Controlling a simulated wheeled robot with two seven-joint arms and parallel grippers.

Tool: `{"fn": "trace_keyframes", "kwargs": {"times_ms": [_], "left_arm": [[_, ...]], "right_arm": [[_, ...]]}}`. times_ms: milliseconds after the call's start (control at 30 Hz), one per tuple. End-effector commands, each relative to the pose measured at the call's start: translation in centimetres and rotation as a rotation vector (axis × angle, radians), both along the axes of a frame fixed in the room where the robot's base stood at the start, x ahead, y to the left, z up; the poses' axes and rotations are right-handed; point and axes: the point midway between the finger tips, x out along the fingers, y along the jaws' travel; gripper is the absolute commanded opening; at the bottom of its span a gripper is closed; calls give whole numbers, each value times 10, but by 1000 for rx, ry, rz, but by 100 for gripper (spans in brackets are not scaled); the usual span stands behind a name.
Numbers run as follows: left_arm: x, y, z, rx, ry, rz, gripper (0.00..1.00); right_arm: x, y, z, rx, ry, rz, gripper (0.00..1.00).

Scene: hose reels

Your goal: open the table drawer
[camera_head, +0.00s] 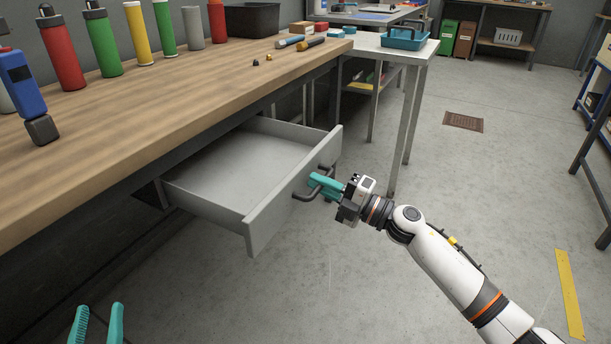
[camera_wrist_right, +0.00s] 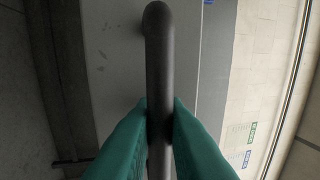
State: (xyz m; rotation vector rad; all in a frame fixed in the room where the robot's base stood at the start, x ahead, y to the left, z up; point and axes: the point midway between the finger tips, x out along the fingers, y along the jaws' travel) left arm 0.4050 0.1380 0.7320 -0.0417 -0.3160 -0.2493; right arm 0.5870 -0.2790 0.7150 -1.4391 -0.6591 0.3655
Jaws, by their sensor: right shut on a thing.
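The grey table drawer (camera_head: 240,170) is pulled well out from under the wooden-topped table (camera_head: 180,105), and the visible part of its inside is empty. Its dark bar handle (camera_head: 304,195) is on the front panel (camera_head: 266,226). My right gripper (camera_head: 322,185) is shut on this handle, with its teal fingers at the bar. In the right wrist view, the fingers press on both sides of the handle (camera_wrist_right: 159,70). My left gripper (camera_head: 97,325) is at the bottom left, with its two teal fingertips apart and nothing between them.
Several coloured bottles, a blue tool (camera_head: 22,85) and a black bin (camera_head: 252,20) stand on the table. A side table (camera_head: 400,48) with a blue tray (camera_head: 405,38) stands beyond the drawer. The floor (camera_head: 480,190) to the right is mostly clear.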

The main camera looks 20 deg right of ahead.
Motion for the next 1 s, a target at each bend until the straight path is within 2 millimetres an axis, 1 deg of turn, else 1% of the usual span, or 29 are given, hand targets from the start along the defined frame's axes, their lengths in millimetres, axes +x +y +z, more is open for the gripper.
{"fn": "trace_keyframes", "kwargs": {"times_ms": [200, 567, 600, 700, 1000], "left_arm": [[2, 1, -7, 13, 45, 2, 36], [2, 1, -8, 14, 49, 3, 36], [2, 1, -8, 14, 49, 3, 36], [2, 1, -8, 14, 49, 3, 36], [2, 1, -7, 14, 49, 3, 36]], "right_arm": [[-8, -6, 0, 1, 1, 0, 0], [-8, -6, 0, 0, 0, 0, 0], [-8, -6, 0, 0, 0, 0, 17], [-8, -6, 0, 0, 0, 0, 32], [-9, -7, -1, 0, 0, 0, 32]]}}
